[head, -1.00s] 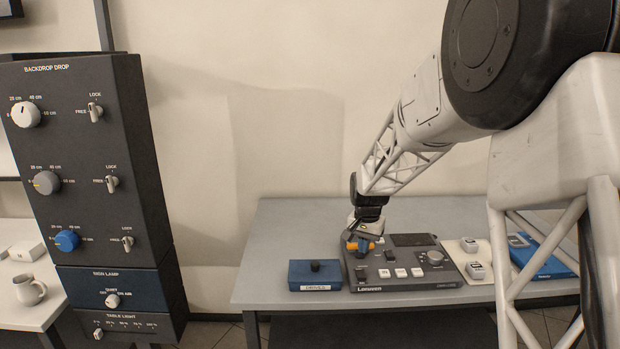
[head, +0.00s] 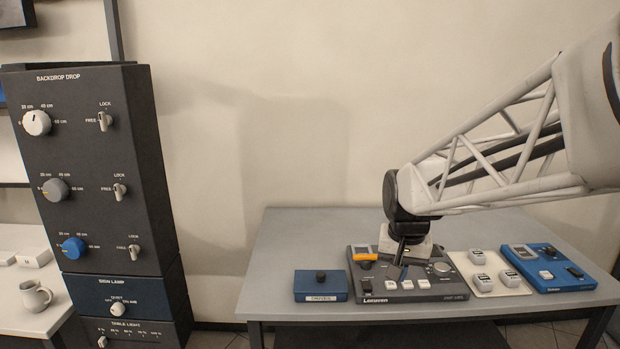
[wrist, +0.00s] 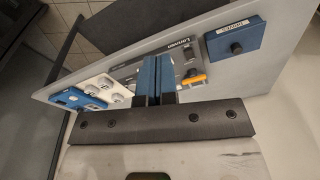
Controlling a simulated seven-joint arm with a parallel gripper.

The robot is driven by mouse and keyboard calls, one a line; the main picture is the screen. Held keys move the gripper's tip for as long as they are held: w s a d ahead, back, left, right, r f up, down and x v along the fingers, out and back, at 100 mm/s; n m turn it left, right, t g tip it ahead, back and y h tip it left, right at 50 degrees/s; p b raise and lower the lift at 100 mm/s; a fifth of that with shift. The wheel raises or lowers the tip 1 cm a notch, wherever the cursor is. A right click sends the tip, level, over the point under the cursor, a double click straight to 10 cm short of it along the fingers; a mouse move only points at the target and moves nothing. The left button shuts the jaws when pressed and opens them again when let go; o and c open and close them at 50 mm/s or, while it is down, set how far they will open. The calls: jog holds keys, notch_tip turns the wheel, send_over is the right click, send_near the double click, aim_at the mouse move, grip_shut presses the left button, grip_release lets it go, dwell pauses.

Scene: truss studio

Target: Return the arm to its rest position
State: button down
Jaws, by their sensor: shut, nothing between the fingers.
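My gripper (head: 399,262) is over the dark grey Leuven console (head: 375,299) on the grey table (head: 270,262), in the head view. In the wrist view its two blue fingers (wrist: 155,80) are together, shut with nothing between them, in front of the console (wrist: 203,62). I cannot tell how far the fingertips are above the console. An orange piece on the console (head: 366,257) is left of the fingers in the head view. My arm reaches in from the right.
A small blue box with a black knob (head: 321,286) stands left of the console. To its right are a white tray with grey blocks (head: 457,260) and a blue device (head: 566,276). A tall dark control panel (head: 150,130) and a mug (head: 33,296) stand at the left.

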jog(key=s+n+t, duration=0.1)
jog(key=s+n, duration=0.1)
jog(key=s, duration=2)
jog(key=shift+s+d+n, duration=0.15)
jog(key=shift+d+n, duration=0.05)
jog(key=shift+n, duration=0.2)
